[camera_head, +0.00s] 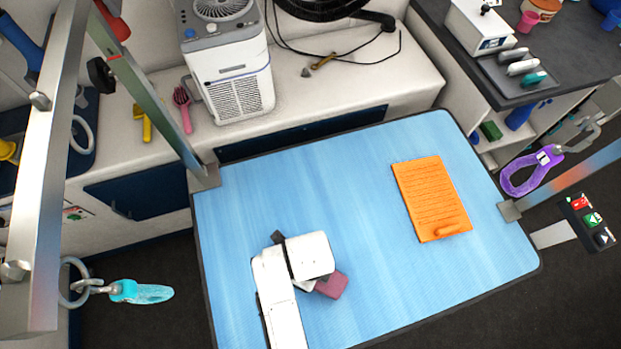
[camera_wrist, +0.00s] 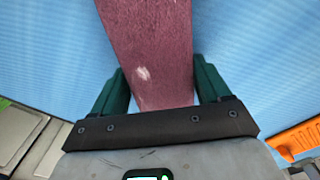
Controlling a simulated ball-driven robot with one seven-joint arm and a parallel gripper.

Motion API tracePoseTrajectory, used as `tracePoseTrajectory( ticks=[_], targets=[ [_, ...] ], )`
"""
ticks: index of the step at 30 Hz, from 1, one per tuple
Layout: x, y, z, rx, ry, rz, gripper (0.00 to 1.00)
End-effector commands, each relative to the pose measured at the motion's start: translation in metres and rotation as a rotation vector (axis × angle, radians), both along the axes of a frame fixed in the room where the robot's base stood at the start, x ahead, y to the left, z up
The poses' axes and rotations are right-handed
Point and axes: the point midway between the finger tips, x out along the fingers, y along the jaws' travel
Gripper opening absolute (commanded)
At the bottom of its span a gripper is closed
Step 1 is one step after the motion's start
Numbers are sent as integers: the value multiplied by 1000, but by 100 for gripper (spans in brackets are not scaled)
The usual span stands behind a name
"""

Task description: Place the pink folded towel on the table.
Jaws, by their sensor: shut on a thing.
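The pink folded towel (camera_head: 333,285) shows as a small dull-pink block over the left front part of the blue table (camera_head: 320,180). The arm hides part of it in the head view. My gripper (camera_head: 313,281) is shut on it. In the wrist view, the towel (camera_wrist: 150,45) runs between the two dark green fingers of my gripper (camera_wrist: 155,85) and out of the top of the picture, with a pale mark on its face. Blue table surface shows on both sides of it. I cannot tell whether the towel touches the table or hangs just above it.
Metal posts (camera_head: 165,120) with hanging loops stand at the table's sides. A white counter (camera_head: 330,95) runs behind. The table's middle is clear.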

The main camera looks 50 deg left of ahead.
Motion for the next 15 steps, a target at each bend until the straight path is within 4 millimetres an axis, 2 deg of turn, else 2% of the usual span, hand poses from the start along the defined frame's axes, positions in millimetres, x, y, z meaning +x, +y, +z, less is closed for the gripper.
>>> tracePoseTrajectory(
  ticks=[2, 3, 10, 15],
  targets=[
    [0, 0, -2, 0, 0, -1, 46],
    [0, 0, -3, 0, 0, -1, 77],
    [0, 0, -2, 0, 0, 0, 99],
    [0, 0, -2, 0, 0, 0, 100]
  ],
)
